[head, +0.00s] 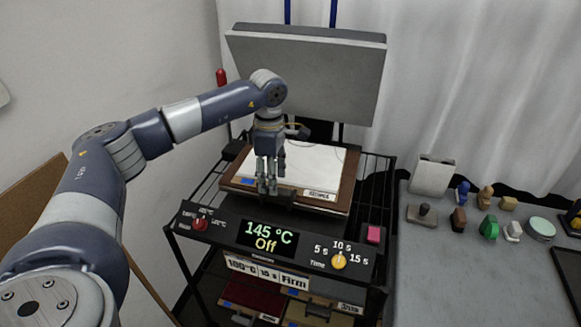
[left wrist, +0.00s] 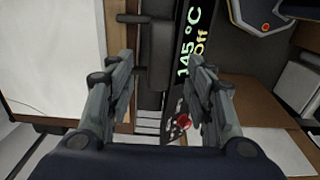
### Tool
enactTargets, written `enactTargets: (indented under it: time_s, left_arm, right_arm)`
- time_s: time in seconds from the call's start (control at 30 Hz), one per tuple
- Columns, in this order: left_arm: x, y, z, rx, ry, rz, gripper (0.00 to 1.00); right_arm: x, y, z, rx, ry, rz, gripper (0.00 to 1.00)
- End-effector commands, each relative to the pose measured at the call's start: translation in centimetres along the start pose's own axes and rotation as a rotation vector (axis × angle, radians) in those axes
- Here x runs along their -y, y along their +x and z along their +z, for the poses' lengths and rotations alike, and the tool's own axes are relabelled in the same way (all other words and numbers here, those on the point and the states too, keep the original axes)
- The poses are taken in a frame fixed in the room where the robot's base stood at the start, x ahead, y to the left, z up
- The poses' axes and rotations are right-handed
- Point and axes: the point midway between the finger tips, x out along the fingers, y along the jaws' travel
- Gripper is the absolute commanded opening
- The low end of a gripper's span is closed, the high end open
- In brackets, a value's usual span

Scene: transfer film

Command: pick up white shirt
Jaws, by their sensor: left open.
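A flat white shirt (head: 315,162) lies on a brown board (head: 345,183) on the heat press, under the raised upper plate. The white surface also shows at the left of the left wrist view (left wrist: 50,55). My left gripper (head: 267,190) points down over the front edge of the board. The gripper hides part of the shirt's front left. My right gripper is in neither view.
The press's control panel (head: 215,228) reads 145 °C, Off, and has a red knob (head: 200,224), a yellow knob (head: 339,261) and a pink button (head: 374,234). Shelves sit below it. A grey table (head: 450,280) at right holds several small objects. The raised plate (head: 310,75) hangs behind.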

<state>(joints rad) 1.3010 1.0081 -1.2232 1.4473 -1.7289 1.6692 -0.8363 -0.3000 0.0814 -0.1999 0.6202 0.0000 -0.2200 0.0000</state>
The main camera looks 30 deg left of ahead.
Motion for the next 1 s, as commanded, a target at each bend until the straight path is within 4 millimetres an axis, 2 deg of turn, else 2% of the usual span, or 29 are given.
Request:
enactTargets:
  time_s: [0.2,0.4,1.0]
  left_arm:
    - [0.0,2.4,0.7,-0.001,0.002,-0.005,0.48]
    - [0.0,4.5,0.6,0.001,0.000,-0.001,0.48]
    - [-0.1,5.1,0.7,0.001,0.001,-0.001,0.48]
  right_arm:
    - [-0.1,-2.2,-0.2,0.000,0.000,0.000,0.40]
    - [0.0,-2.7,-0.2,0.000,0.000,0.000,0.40]
    - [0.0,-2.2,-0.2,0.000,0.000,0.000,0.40]
